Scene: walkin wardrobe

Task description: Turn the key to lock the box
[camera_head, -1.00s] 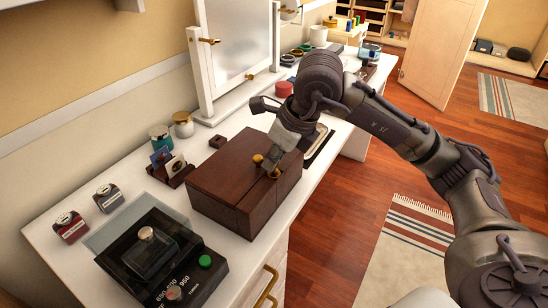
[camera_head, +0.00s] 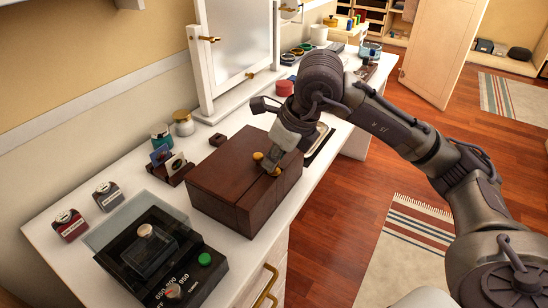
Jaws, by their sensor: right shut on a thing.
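A dark brown wooden box (camera_head: 228,183) with its lid down stands on the white dresser top. Brass parts (camera_head: 259,156) show at the top right of the box, beside my gripper. My right gripper (camera_head: 271,164) reaches down from the right over the box's right part. It is shut on a small brass piece that looks like the key, mostly hidden by the fingers. Whether the key sits fully in a lock cannot be seen. My left gripper is not in view.
A black device (camera_head: 160,262) with a green button stands in front left of the box. A small holder with cards (camera_head: 172,168), jars (camera_head: 183,123) and a mirror (camera_head: 240,50) stand behind the box. A red round container (camera_head: 285,88) is farther back.

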